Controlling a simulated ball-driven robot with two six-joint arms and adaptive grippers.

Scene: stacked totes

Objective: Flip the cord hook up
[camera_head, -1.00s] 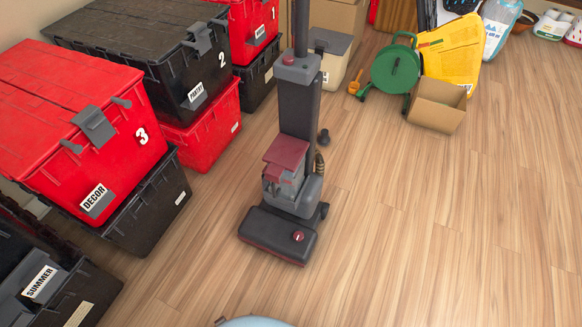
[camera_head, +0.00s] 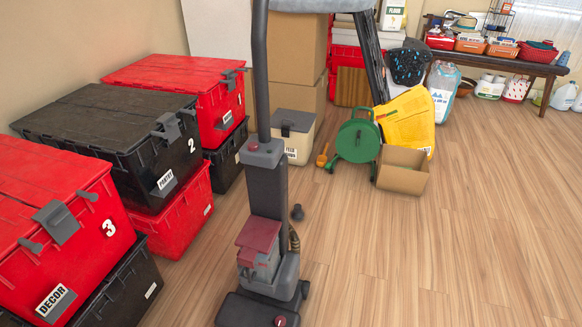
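An upright vacuum cleaner (camera_head: 263,190) stands on the wood floor, with a dark grey column, a dark red front cover and a long black handle tube rising out of the top of the picture. A small dark knob-like piece (camera_head: 297,212) shows just right of the column. I cannot tell whether it is the cord hook, or which way it points. A ribbed hose (camera_head: 295,241) shows below it. The back of the vacuum is hidden. Neither of my grippers is in view.
Stacked red and black totes (camera_head: 118,137) line the left side. Behind the vacuum are a beige bin (camera_head: 301,136), a green cord reel (camera_head: 358,138), a yellow board (camera_head: 410,118) and an open cardboard box (camera_head: 403,172). A loaded bench (camera_head: 500,62) stands at the back. The right floor is clear.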

